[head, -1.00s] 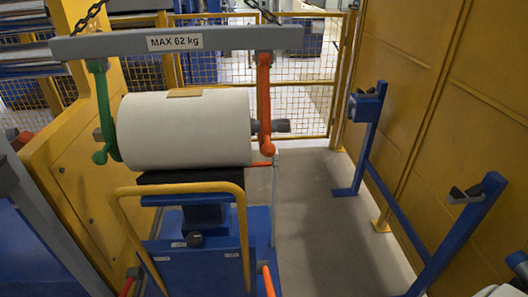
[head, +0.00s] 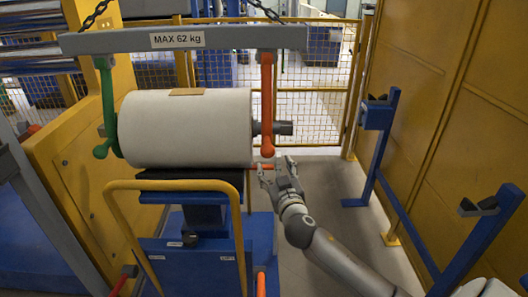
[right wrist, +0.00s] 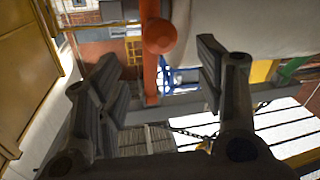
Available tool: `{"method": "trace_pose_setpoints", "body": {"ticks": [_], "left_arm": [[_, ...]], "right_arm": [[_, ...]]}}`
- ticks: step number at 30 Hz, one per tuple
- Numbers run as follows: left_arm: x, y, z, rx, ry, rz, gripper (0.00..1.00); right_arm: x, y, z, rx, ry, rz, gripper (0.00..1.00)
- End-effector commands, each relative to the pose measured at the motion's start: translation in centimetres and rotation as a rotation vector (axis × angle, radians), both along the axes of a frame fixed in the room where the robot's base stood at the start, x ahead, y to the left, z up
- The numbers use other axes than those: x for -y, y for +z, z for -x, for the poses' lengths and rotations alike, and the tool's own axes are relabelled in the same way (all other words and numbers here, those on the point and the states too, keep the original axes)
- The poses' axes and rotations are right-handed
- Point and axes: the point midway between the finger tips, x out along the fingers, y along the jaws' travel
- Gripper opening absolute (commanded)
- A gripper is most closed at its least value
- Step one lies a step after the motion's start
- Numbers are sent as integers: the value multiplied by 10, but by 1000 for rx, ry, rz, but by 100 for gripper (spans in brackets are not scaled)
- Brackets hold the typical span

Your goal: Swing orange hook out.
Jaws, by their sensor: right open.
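The orange hook (head: 267,105) hangs from the right end of the grey lifting beam (head: 185,40), beside the roll's right end and its dark shaft (head: 282,128). The green hook (head: 107,110) hangs from the beam's left end. The white roll (head: 185,128) lies across the top of a blue lift cart. My right gripper (head: 271,172) is open just below the orange hook's lower end. In the right wrist view the orange hook (right wrist: 152,75) and its round knob stand between the open fingers (right wrist: 165,85), apparently not gripped. My left gripper is not in view.
The cart's yellow handle (head: 175,185) stands in front of the roll. A blue stand (head: 378,150) with cradles lines the yellow wall (head: 450,90) at right. A yellow mesh fence (head: 310,85) closes the back. Grey floor (head: 335,180) is open between cart and stand.

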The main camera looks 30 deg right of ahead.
Motion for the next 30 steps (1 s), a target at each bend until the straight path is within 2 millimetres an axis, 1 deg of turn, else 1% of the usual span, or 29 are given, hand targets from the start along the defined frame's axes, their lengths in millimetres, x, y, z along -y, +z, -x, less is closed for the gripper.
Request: {"method": "trace_pose_setpoints", "body": {"ticks": [5, 12, 18, 24, 30], "left_arm": [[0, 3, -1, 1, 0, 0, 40], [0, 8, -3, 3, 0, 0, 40], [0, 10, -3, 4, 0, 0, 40], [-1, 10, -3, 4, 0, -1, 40], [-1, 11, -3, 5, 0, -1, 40]], "right_arm": [[5, 2, -16, 2, 0, 1, 63], [20, 2, -52, -1, -1, 3, 63], [29, 0, -78, -2, 0, 0, 63], [35, 0, -94, -2, 1, 0, 63], [37, -1, -100, -2, 1, 0, 63]]}}
